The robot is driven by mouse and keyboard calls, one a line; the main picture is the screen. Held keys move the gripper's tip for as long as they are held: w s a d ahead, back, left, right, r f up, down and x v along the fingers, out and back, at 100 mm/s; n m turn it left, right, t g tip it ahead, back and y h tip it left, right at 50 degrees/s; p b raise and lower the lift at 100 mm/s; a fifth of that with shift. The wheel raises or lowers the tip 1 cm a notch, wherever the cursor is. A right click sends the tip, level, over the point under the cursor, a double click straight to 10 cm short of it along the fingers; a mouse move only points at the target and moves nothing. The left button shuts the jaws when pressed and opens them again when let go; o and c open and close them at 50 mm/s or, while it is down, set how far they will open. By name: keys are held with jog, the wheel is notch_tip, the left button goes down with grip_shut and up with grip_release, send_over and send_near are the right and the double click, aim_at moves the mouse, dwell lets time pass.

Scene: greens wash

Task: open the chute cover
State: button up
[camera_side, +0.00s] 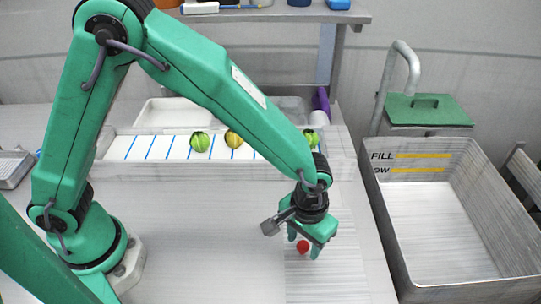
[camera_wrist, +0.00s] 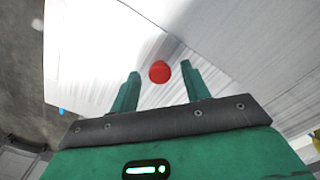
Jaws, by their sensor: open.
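A red round knob (camera_side: 303,247) stands on a pale flat panel (camera_side: 325,282) at the front right of the table; this panel looks like the chute cover. In the wrist view the red knob (camera_wrist: 159,72) shows between my fingertips, with the pale panel (camera_wrist: 95,45) behind it. My gripper (camera_side: 304,243) points down at the knob, its fingers apart on either side of it. In the wrist view my gripper (camera_wrist: 160,71) is open. I cannot tell whether the fingers touch the knob. The panel lies flat.
A large grey basin (camera_side: 430,225) with FILL markings stands right of the table. A green lid with a handle (camera_side: 430,108) is behind it. Green and yellow round vegetables (camera_side: 200,141) sit on a white, blue-striped strip (camera_side: 165,148). The table's middle is clear.

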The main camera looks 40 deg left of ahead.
grip_shut()
jog(key=s+a, duration=1)
jog(key=shift+s+a, duration=0.4)
grip_release()
jog(key=shift+r, duration=0.2)
notch_tip(320, 180, up, 8)
jog(key=shift+f, duration=0.25)
dwell(0.7)
